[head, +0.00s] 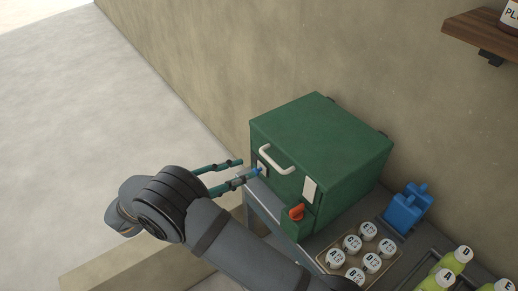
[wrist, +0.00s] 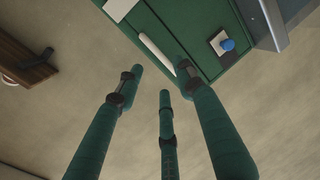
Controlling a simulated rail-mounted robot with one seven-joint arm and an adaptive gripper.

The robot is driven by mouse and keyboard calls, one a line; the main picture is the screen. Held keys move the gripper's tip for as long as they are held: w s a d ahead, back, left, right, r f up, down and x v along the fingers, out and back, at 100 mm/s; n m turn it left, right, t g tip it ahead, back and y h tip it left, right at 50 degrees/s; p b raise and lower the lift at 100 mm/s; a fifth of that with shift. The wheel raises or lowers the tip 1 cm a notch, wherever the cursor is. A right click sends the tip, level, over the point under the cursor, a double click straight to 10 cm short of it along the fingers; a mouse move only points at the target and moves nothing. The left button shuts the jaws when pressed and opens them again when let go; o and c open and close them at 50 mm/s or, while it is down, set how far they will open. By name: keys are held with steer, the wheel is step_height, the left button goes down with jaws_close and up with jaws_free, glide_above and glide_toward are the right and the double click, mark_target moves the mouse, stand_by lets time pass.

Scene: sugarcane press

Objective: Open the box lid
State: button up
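The green box (head: 322,140) stands on a grey bench with its lid (head: 318,122) down. A white handle (head: 277,158) is on its front, near the top edge. In the wrist view the handle (wrist: 156,53) shows as a pale bar on the green front (wrist: 190,25). My gripper (head: 246,168) is in front of the box's left side, just left of and slightly below the handle. In the wrist view its teal fingers (wrist: 160,78) are spread apart with nothing between them. One fingertip appears close to the handle's end; I cannot tell whether they touch.
A blue knob (wrist: 228,45) on a pale plate, a white panel (head: 310,189) and an orange knob (head: 297,212) are on the box's front. Blue containers (head: 405,210), a tray of lettered jars (head: 352,243) and green bottles (head: 457,260) stand right. A wall rises behind.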

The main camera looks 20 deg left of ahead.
mark_target(273, 164)
steer(key=x, duration=0.3)
steer(key=p+x, duration=0.1)
steer(key=x, duration=0.1)
steer(key=p+x, duration=0.1)
steer(key=x, duration=0.2)
steer(key=shift+w+d+r, duration=0.1)
steer(key=shift+d+r, duration=0.2)
steer(key=shift+d, duration=0.25)
steer(key=shift+w+d+f, duration=0.3)
steer(key=shift+w+d, duration=0.1)
steer(key=shift+w, duration=0.2)
steer(key=shift+c, duration=0.7)
steer(key=c, duration=0.7)
jaws_close()
